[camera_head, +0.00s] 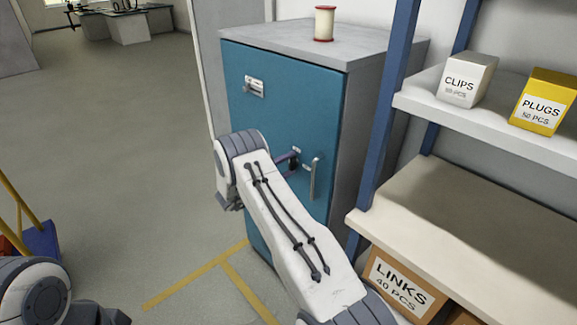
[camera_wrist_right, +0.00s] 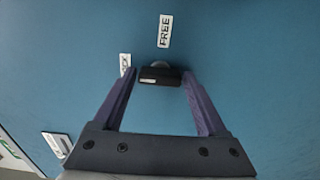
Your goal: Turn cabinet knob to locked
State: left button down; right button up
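The blue cabinet (camera_head: 285,100) stands ahead, its door facing me. Its black knob (camera_wrist_right: 160,76) shows in the wrist view as a short dark bar with a small pale mark. A FREE label (camera_wrist_right: 165,31) sits above it, and a second label (camera_wrist_right: 125,61), partly hidden by a finger, is to its left. My right gripper (camera_wrist_right: 158,73) is open, with its purple fingertips on either side of the knob and small gaps apparent. In the head view the right gripper (camera_head: 288,158) is at the door, mostly hidden by my arm. My left gripper is out of view.
A metal door handle (camera_head: 314,178) stands just right of the knob. A spool (camera_head: 324,23) sits on the cabinet top. A shelf rack with a CLIPS box (camera_head: 467,78), a PLUGS box (camera_head: 545,101) and a LINKS box (camera_head: 401,286) is close on the right. Open floor lies left.

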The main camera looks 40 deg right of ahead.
jog(key=shift+o, duration=0.6)
jog(key=a+b, duration=0.2)
jog(key=a, duration=0.8)
jog(key=shift+s+a, duration=0.2)
jog(key=shift+s, duration=0.2)
